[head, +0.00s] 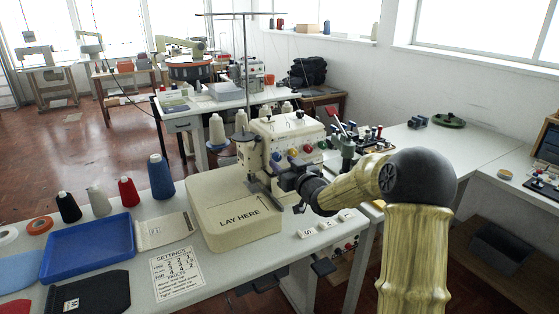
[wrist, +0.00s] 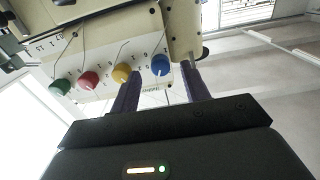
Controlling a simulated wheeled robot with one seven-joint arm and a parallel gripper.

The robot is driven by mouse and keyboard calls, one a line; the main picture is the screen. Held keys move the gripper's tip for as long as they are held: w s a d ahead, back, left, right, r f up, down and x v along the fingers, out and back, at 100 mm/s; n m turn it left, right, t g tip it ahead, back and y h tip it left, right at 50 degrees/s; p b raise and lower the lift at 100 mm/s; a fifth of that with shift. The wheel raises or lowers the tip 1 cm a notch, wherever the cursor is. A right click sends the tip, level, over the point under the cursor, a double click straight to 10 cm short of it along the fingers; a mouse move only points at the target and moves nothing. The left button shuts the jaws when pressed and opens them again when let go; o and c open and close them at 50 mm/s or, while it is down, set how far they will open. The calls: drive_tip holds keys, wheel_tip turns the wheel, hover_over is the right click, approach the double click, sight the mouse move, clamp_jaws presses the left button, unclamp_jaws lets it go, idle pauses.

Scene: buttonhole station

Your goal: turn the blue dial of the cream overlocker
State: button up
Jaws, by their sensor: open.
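The cream overlocker (head: 284,130) stands on the white table, with a row of coloured dials on its front. The blue dial (head: 277,157) is at the left end of that row in the head view. In the wrist view the blue dial (wrist: 160,65) is at the right end of the row, its round face clear. My gripper (wrist: 160,74) is open, with one dark finger on each side of the blue dial in the picture. I cannot tell whether the fingertips reach around it or stop just short. In the head view my gripper is a dark shape close to the machine's front.
The green (wrist: 60,86), red (wrist: 88,80) and yellow (wrist: 122,73) dials sit beside the blue one, with threads running above.

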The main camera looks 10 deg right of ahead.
sight(279, 159)
drive_tip(key=shift+x, duration=1.55)
drive_tip(key=shift+c, duration=0.5)
drive_tip(key=c, duration=0.9)
drive_tip(key=shift+f+n+b, duration=0.1)
drive_tip(key=shift+n+b, duration=0.3)
drive_tip(key=shift+b, duration=0.1)
drive_tip(key=n+b, duration=0.4)
drive_tip(key=shift+f, duration=0.1)
drive_tip(key=n+b, duration=0.4)
drive_tip(key=n, duration=0.1)
drive_tip(key=shift+d, duration=0.1)
